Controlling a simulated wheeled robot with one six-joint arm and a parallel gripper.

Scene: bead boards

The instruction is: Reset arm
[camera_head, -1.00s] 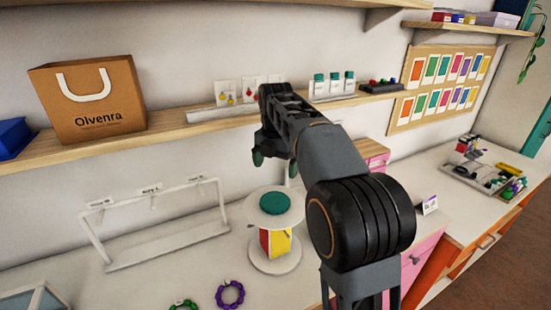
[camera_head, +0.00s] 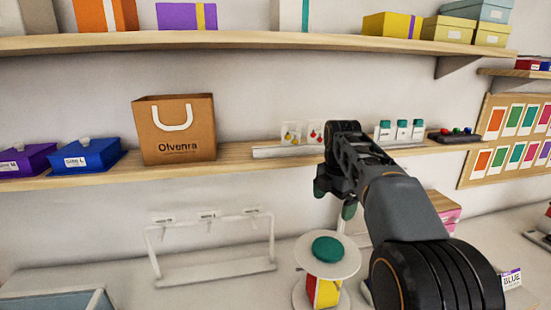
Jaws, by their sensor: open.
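My gripper (camera_head: 333,203) is at the end of my dark grey arm, right of the middle of the view. Its green-tipped fingers point down and look apart, with nothing seen between them. It hangs in front of the lower wooden shelf (camera_head: 240,160), above and a little to the right of a white round stand (camera_head: 342,268). A green round piece (camera_head: 327,249) lies on top of that stand. My arm hides part of the shelf and wall behind it.
A white rack (camera_head: 215,267) with labelled hooks stands on the counter to the left. A brown Olvenra bag (camera_head: 175,148), blue box (camera_head: 87,156) and purple box (camera_head: 25,160) sit on the lower shelf. Several boxes line the upper shelf (camera_head: 235,41). A BLUE card (camera_head: 511,279) stands at right.

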